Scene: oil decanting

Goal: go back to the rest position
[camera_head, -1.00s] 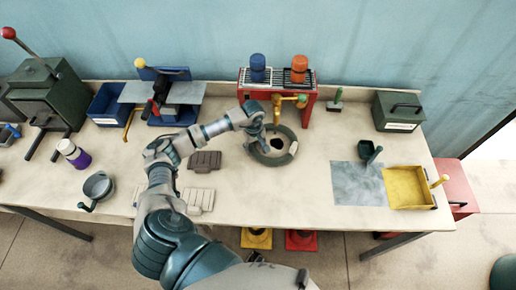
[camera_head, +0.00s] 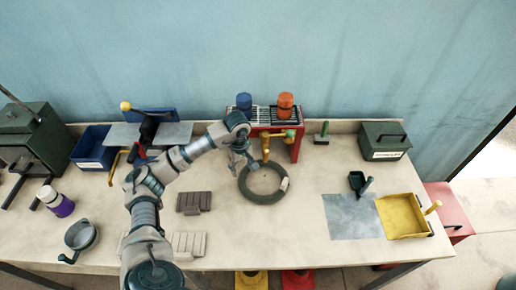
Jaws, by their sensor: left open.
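My left arm comes in from the lower left and reaches over the table (camera_head: 310,215). My left gripper (camera_head: 238,163) is open, with its fingers pointing down near the upper left rim of a dark green ring (camera_head: 247,193). I cannot tell whether the fingers touch the ring. The ring lies on the table in front of the red stand (camera_head: 295,148), below its yellow tap (camera_head: 266,148). A blue container (camera_head: 244,102) and an orange container (camera_head: 286,104) stand on the rack of the red stand. My right gripper is not in view.
Brown blocks (camera_head: 194,202) lie near my arm. A green box (camera_head: 385,140) and a yellow tray (camera_head: 401,217) are on the right.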

